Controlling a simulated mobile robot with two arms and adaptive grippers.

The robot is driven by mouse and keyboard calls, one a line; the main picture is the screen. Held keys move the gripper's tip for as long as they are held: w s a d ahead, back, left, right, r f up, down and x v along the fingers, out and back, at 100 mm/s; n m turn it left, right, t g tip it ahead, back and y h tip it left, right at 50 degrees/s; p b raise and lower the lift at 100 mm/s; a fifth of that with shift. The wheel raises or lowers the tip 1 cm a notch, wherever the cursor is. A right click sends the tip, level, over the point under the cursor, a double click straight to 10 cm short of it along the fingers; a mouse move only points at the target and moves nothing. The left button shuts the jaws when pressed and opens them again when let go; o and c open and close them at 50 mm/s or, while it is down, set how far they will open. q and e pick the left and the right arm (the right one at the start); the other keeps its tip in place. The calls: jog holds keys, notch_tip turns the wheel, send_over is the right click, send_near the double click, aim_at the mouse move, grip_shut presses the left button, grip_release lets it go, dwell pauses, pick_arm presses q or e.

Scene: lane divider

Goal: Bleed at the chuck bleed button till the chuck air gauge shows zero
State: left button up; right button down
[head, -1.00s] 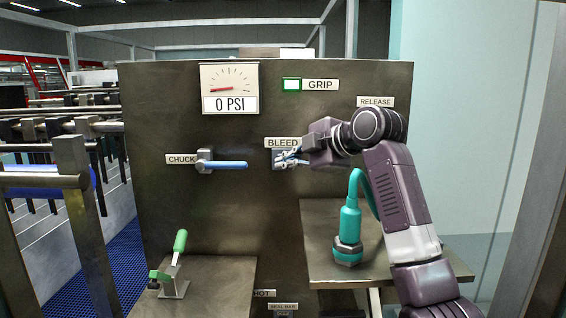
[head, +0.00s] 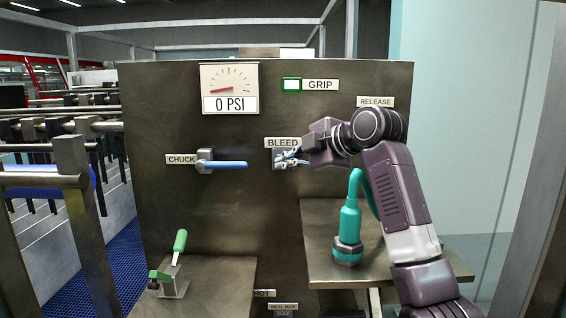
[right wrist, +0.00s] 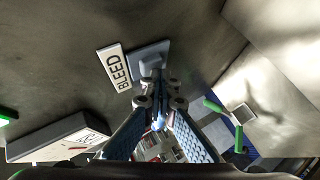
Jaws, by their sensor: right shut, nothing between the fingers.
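The chuck air gauge (head: 230,88) at the panel's upper left reads 0 PSI, with its red needle pointing left. The bleed button's square plate (head: 278,159) sits under the BLEED label (head: 283,143); it also shows in the right wrist view (right wrist: 151,60). My right gripper (head: 283,160) is shut and empty, its fingertips at the button plate; they hide the button itself. In the right wrist view the fingertips (right wrist: 158,80) overlap the plate's lower edge; whether they press the button I cannot tell. My left gripper is out of view.
The CHUCK lever (head: 228,165) with a blue handle lies level, left of the button. A lit green GRIP lamp (head: 292,85) is above. A teal tool (head: 349,225) stands on the right shelf, and a green-handled clamp (head: 177,260) on the left one.

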dwell(0.9)
jog(key=shift+s+b, duration=0.75)
jog(key=shift+s, duration=0.15)
jog(key=shift+s+b, duration=1.7)
jog(key=shift+s, duration=0.8)
